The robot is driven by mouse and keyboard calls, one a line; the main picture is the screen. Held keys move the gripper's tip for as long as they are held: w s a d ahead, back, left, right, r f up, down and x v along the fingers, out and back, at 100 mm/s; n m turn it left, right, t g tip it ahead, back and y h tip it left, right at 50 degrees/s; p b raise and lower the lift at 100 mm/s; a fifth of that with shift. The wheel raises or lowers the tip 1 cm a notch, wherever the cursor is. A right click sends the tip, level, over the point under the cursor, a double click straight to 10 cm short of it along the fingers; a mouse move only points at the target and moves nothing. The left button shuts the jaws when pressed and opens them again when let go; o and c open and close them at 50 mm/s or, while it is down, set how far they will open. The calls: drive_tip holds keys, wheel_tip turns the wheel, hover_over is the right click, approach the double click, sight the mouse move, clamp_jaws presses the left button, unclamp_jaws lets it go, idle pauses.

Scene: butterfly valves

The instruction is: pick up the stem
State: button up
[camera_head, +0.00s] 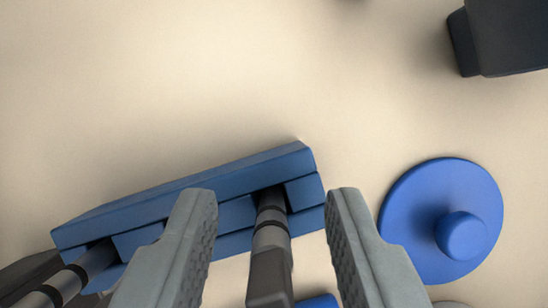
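My gripper (272,198) is open, with its two grey fingers reaching up from the bottom edge. Between the fingers, apart from both, is a grey stem (270,240) with black bands and a dark squared end near the camera. Its far end sits in a slot of a blue holder (180,188), which lies slantwise across the lower left. A second similar stem (75,278) rests in the holder's left slot, left of my left finger. The fingers hide parts of the holder. I cannot tell how far the fingertips are above the holder.
A blue disc (415,205) with a round raised knob stands right of my right finger. A dark block (510,35) is at the upper right. A small blue piece (318,301) shows at the bottom edge. The pale surface is clear at the upper left and middle.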

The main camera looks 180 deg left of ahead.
drive_tip(key=shift+w+f, duration=0.2)
drive_tip(key=shift+f, duration=0.3)
drive_tip(key=shift+c, duration=0.5)
clamp_jaws()
drive_tip(key=shift+r, duration=0.1)
